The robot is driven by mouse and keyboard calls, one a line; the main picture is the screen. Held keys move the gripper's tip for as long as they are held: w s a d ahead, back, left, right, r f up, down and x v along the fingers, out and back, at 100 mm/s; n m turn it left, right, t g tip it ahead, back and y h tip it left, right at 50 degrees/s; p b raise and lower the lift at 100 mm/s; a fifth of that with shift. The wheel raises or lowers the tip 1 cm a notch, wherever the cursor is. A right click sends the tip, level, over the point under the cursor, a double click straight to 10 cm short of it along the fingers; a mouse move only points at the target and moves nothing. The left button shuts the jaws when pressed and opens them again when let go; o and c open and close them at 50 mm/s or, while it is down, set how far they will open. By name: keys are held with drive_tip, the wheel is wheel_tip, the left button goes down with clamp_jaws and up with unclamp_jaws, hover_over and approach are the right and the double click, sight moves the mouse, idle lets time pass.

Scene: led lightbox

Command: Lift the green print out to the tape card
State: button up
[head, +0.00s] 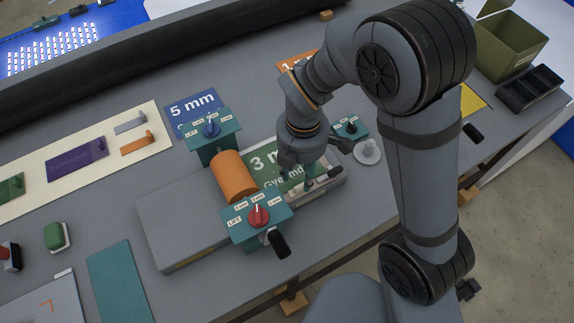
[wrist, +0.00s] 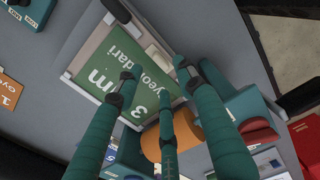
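The green print (wrist: 118,68), lettered "3 m" and "Gyeondari", lies flat in a pale-rimmed bed beside an orange roller. In the head view the print (head: 272,166) is partly covered by my gripper (head: 308,172). My gripper (wrist: 158,80) has its teal fingers spread over the print, with gaps between the tips and nothing visibly clasped; I cannot tell whether the tips touch it. A long cream card (head: 85,163) at the left bears a purple print and other pieces; I cannot tell for sure that it is the tape card.
The orange roller (head: 235,177) stands between teal blocks with a blue knob (head: 211,129) and a red knob (head: 258,215). A blue "5 mm" print (head: 194,107) lies behind. Grey table shows between the card and the roller.

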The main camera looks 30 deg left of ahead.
sight(299, 184)
drive_tip(key=shift+w+f+p, duration=0.1)
drive_tip(key=shift+f+p, duration=0.65)
drive_tip(key=shift+f, duration=1.85)
drive_tip(key=c, duration=0.3)
clamp_jaws()
